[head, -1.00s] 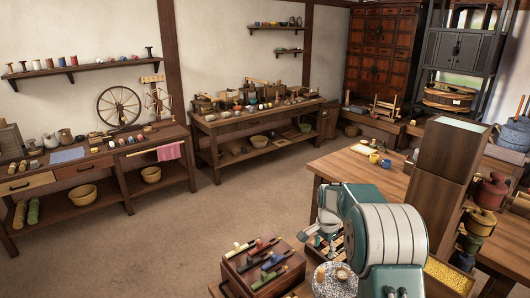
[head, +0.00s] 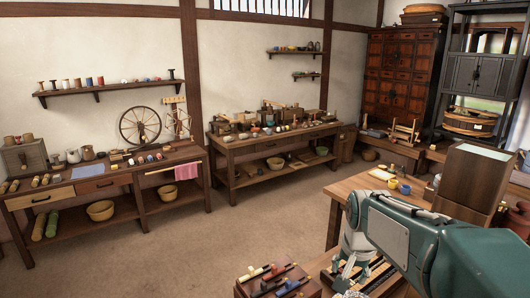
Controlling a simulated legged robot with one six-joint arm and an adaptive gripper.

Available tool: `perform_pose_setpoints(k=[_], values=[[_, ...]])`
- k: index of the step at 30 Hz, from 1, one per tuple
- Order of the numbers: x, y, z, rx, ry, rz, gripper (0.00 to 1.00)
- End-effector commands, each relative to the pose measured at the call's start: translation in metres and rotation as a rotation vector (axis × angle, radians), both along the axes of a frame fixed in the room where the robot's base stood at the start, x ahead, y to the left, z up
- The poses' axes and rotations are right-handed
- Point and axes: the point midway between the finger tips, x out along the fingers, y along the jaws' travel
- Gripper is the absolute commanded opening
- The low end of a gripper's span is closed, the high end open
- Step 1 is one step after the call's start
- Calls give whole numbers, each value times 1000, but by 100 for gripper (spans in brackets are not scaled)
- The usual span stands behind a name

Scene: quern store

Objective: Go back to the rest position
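My gripper (head: 347,274) hangs at the end of my green and grey arm, at the lower right of the head view. It is over or beside the low bench (head: 395,291) with dark slotted contents. Its fingers are small and partly merge with the things behind them, so I cannot tell whether they are open or shut. I make out nothing held in it. A wooden box (head: 266,288) with several coloured rods on top stands to the left of it, apart from it.
A wooden table (head: 350,187) with yellow and blue cups stands behind my arm. A tall wooden box (head: 468,182) rises at the right. Workbenches (head: 107,182) line the far wall, with a spinning wheel (head: 140,127). The brown floor (head: 190,250) between is clear.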

Motion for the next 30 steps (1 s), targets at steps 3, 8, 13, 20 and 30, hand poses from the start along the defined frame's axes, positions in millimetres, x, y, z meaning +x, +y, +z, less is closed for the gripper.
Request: perform_pose_setpoints(k=[3,8,13,20,30], values=[[-26,5,12,-16,-31,61,70],[-59,10,22,-40,-68,142,70],[-93,15,28,-67,-108,227,70],[-139,21,28,-108,-160,341,70],[-192,26,15,-169,-225,484,70]])
